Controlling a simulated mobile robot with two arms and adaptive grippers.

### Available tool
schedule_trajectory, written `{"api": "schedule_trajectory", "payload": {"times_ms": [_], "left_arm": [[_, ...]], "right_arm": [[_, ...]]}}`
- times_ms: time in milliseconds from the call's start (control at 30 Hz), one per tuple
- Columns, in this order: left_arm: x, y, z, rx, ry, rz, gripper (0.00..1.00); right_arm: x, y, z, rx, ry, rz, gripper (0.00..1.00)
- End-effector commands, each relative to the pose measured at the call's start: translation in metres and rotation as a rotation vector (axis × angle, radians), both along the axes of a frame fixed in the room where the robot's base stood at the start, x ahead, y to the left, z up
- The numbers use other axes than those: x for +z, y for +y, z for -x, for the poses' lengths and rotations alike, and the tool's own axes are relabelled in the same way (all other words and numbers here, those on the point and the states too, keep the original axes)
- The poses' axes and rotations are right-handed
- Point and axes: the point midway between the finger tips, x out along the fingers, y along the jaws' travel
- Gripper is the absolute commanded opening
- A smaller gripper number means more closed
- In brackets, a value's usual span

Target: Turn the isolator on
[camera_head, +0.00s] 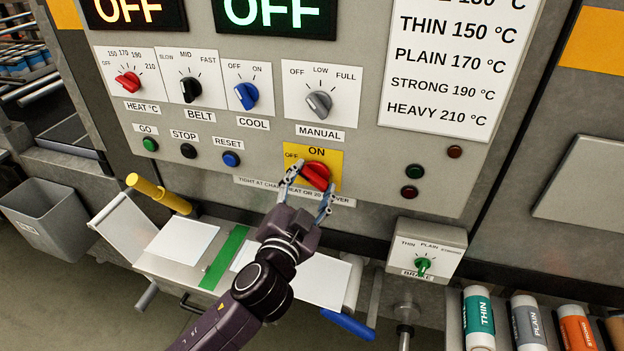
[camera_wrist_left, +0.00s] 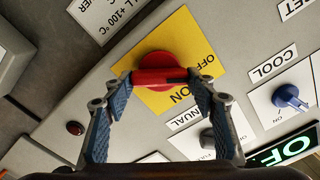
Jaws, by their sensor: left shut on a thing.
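The isolator is a red rotary knob (camera_head: 316,174) on a yellow plate (camera_head: 332,158) marked OFF at upper left and ON at the top, low on the grey panel. My left gripper (camera_head: 313,176) has one finger on each side of the knob. In the left wrist view, the red knob's grip bar (camera_wrist_left: 160,77) lies across between the two fingertips (camera_wrist_left: 163,78), which close on its ends. The yellow plate (camera_wrist_left: 190,40) shows upside down there. I cannot tell for certain which mark the bar points at. My right gripper is not in view.
Above are the heat (camera_head: 129,82), belt (camera_head: 191,89), cool (camera_head: 246,95) and manual (camera_head: 319,103) knobs; a row of buttons sits at left. A green brake knob (camera_head: 423,266) is at lower right. Two displays at the top read OFF. A tray with a blue handle (camera_head: 348,324) juts out below.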

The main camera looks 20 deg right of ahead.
Motion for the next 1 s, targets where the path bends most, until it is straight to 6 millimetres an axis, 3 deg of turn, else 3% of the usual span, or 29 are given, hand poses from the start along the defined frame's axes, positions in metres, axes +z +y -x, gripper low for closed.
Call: {"api": "schedule_trajectory", "payload": {"times_ms": [600,1000], "left_arm": [[-0.001,-0.001,0.001,0.001,-0.324,-0.486,0.28],[-0.004,-0.002,0.001,-0.001,-0.482,-0.720,0.28]], "right_arm": [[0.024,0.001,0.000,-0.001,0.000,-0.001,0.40],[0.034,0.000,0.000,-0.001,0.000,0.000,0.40]]}}
